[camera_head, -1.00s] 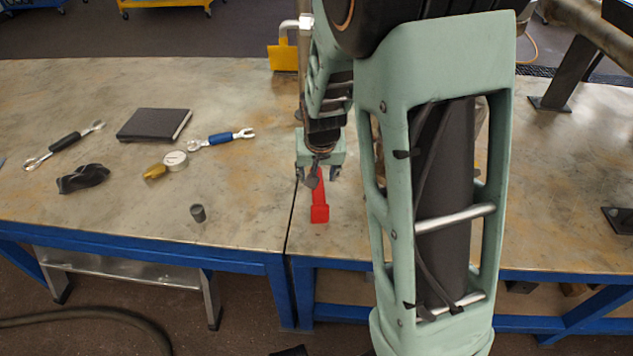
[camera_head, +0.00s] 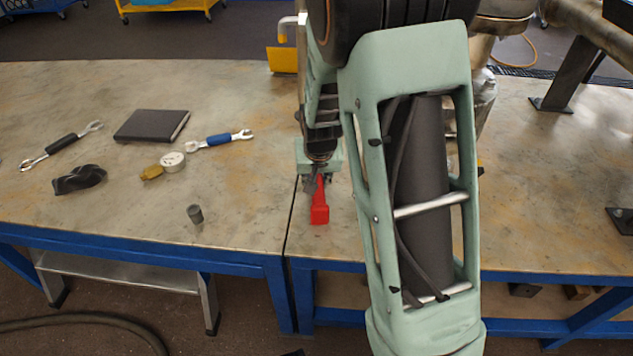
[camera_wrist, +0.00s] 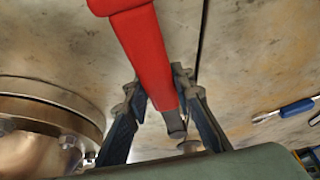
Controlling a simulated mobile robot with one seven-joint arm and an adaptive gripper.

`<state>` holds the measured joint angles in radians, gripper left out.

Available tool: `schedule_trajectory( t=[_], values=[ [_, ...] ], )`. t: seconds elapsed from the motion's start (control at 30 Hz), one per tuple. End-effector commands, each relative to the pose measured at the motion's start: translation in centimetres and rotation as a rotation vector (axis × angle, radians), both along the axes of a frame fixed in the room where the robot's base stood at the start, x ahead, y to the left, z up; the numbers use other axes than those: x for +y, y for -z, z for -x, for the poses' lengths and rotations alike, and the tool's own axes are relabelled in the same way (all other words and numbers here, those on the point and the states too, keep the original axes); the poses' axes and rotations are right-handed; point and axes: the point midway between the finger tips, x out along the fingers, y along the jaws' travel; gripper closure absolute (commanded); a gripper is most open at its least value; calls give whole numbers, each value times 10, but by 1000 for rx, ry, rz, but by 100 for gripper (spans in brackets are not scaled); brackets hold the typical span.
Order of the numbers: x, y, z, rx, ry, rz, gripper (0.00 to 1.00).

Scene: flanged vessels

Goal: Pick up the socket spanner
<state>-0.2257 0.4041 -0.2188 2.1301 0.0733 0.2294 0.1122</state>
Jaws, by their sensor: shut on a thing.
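A red tool (camera_head: 320,205) with a blocky end lies on the bench just right of the seam between the two tabletops. In the wrist view the red tool (camera_wrist: 143,50) runs down between the fingers and ends in a dark grey tip. I cannot tell for certain that it is the socket spanner. My gripper (camera_head: 317,180) points down over its far part; in the wrist view my gripper (camera_wrist: 158,88) has a finger on each side of it, shut on it. Whether the tool has left the bench is unclear.
A blue-handled spanner (camera_head: 218,140), a black-handled spanner (camera_head: 62,146), a black book (camera_head: 152,125), a gauge (camera_head: 172,162), a dark twisted part (camera_head: 79,179) and a small grey cylinder (camera_head: 195,214) lie left. A metal flanged vessel (camera_wrist: 45,130) stands close beside my gripper.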

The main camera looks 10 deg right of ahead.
Motion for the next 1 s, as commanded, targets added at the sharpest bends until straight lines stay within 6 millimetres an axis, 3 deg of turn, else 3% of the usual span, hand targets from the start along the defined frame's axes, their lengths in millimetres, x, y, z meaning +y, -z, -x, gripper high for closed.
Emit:
schedule_trajectory(
  t=[0.37, 0.57, 0.7, 1.0],
  values=[
    [0, -2, -1, -3, 0, 0, 100],
    [0, -15, -2, -6, -1, 0, 100],
    [0, -38, -2, -8, 0, -1, 100],
    [32, -104, 45, -5, -9, -2, 100]
  ],
)
